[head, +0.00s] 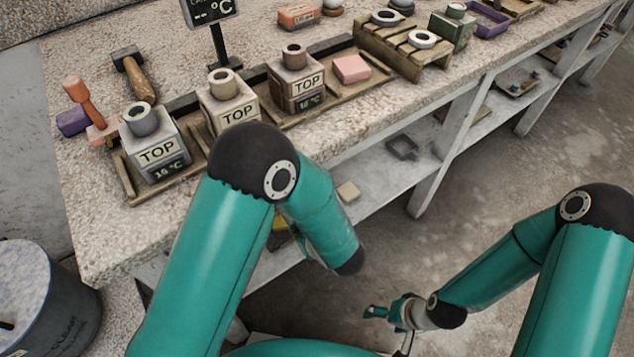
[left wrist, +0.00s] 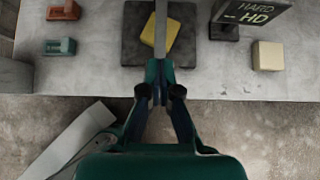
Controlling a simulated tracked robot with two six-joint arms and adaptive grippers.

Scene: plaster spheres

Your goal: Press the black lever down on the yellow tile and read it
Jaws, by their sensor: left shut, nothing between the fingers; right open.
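The yellow tile (left wrist: 150,43) lies tilted on a dark square mat (left wrist: 132,50) on the lower shelf. In the head view a bit of yellow (head: 279,236) shows behind my left arm. A thin grey bar (left wrist: 160,30) crosses in front of the tile; I cannot tell what it is. I cannot make out a black lever. My left gripper (left wrist: 157,68) is shut and empty, in front of the mat's near edge; the head view hides it behind my forearm. My right gripper (head: 376,312) is open, low over the floor.
A dark display (left wrist: 253,17) reading "HARD -- HD" and a pale yellow block (left wrist: 268,56) stand right of the mat. A teal block (left wrist: 60,47) and an orange-brown block (left wrist: 64,11) are on the left. The bench top (head: 95,215) above carries several "TOP" blocks.

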